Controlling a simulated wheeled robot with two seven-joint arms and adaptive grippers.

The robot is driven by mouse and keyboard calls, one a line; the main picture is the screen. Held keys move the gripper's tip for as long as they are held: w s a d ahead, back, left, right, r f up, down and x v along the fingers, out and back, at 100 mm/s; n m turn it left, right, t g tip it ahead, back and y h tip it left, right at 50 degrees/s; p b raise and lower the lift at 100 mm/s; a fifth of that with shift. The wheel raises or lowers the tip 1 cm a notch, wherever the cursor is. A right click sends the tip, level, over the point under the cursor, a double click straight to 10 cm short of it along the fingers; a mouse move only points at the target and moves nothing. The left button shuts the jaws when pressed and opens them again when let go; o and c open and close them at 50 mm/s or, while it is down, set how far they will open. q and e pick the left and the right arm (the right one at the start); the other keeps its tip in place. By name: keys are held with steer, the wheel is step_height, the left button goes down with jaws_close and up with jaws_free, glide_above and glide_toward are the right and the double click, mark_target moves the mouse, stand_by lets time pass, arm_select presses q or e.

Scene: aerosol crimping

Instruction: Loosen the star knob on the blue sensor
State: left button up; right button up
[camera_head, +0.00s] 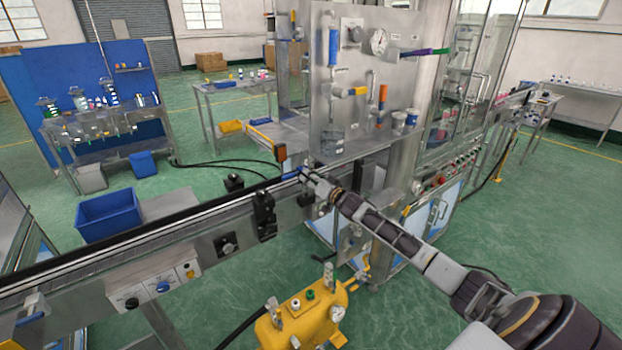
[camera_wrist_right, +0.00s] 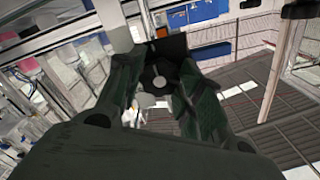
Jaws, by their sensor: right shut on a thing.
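My right gripper (camera_head: 307,176) reaches from the lower right to the conveyor's far rail, close to a small blue part (camera_head: 290,176) that looks like the blue sensor. In the right wrist view my right gripper (camera_wrist_right: 160,78) has its two dark fingers on either side of a dark knob-like part (camera_wrist_right: 161,72) with a light round piece below it. The gripper is shut on this part, which looks like the star knob. Its lobes are too dark and small to make out, and the fingers hide its sides. My left gripper is not in view.
The conveyor (camera_head: 130,247) runs from lower left towards the steel panel (camera_head: 355,90) with gauge and valves. An orange-and-black device (camera_head: 280,152) stands just behind the gripper. Black brackets (camera_head: 264,215) sit on the near rail. A yellow tank (camera_head: 303,318) stands below.

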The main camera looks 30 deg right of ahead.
steer(key=n+p, duration=0.1)
steer(key=n, duration=1.6)
steer(key=shift+n, duration=0.3)
stand_by(0.4)
steer(key=o, duration=1)
